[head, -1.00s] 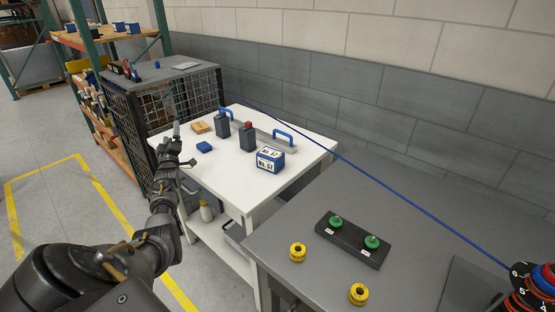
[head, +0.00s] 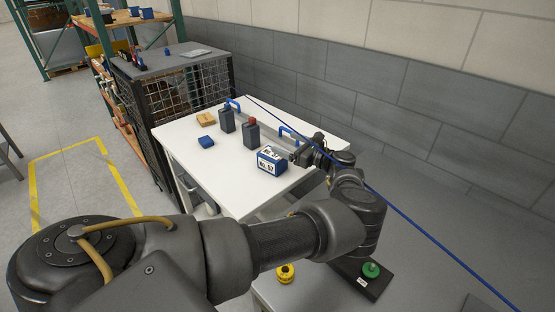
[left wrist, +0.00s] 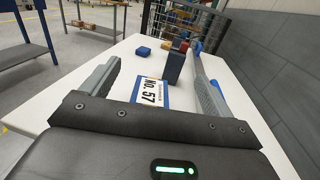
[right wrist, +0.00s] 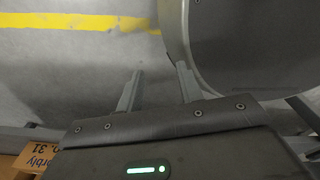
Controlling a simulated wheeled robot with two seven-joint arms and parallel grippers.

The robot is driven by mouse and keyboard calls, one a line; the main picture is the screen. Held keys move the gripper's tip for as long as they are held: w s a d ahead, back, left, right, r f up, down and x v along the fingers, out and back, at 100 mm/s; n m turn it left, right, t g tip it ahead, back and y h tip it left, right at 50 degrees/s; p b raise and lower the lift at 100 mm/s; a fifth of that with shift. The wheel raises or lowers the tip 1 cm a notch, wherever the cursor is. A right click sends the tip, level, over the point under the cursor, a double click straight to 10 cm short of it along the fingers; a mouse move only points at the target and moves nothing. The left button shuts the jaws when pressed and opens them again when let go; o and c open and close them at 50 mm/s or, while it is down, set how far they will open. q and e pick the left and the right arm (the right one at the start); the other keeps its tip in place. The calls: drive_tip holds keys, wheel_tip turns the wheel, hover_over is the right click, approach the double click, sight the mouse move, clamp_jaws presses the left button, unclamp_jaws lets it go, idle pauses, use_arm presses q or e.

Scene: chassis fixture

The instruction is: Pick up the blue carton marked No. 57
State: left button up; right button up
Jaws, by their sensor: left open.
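The blue carton marked No. 57 (head: 271,161), with white label panels, stands on the white table (head: 206,178) near its front right part. My left gripper (head: 300,155) is just to the right of the carton in the head view. In the left wrist view the carton (left wrist: 153,94) shows between the two open fingers (left wrist: 155,85), its lower part hidden by the gripper body. I cannot tell whether a finger touches it. My right gripper (right wrist: 158,88) shows only in its own wrist view, with fingers apart and nothing between them, above the floor.
A blue cable (head: 425,232) crosses above. A yellow knob (head: 285,274) sits on the grey bench.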

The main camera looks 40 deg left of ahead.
use_arm(q)
drive_tip(key=b, duration=0.6)
approach(272, 153)
drive_tip(key=shift+s+a, duration=0.1)
drive_tip(key=shift+a, duration=1.05)
drive_tip(key=shift+f+b, duration=0.3)
drive_tip(key=shift+f, duration=0.35)
drive_tip(key=shift+s+a+r+p, duration=0.15)
drive_tip(key=shift+a+r+p, duration=0.15)
drive_tip(key=shift+a, duration=0.6)
drive_tip(key=a, duration=0.5)
drive_tip(key=shift+s+a+p, duration=0.1)
drive_tip(key=shift+s+p, duration=0.05)
drive_tip(key=shift+p, duration=0.15)
drive_tip(key=shift+a+f, duration=0.1)
drive_tip(key=shift+a, duration=0.15)
drive_tip(key=c, duration=1.2)
use_arm(e)
drive_tip(key=f, duration=0.1)
drive_tip(key=d+f, duration=0.1)
drive_tip(key=f, duration=0.3)
drive_tip(key=shift+d+f, duration=0.15)
drive_tip(key=shift+d, duration=0.15)
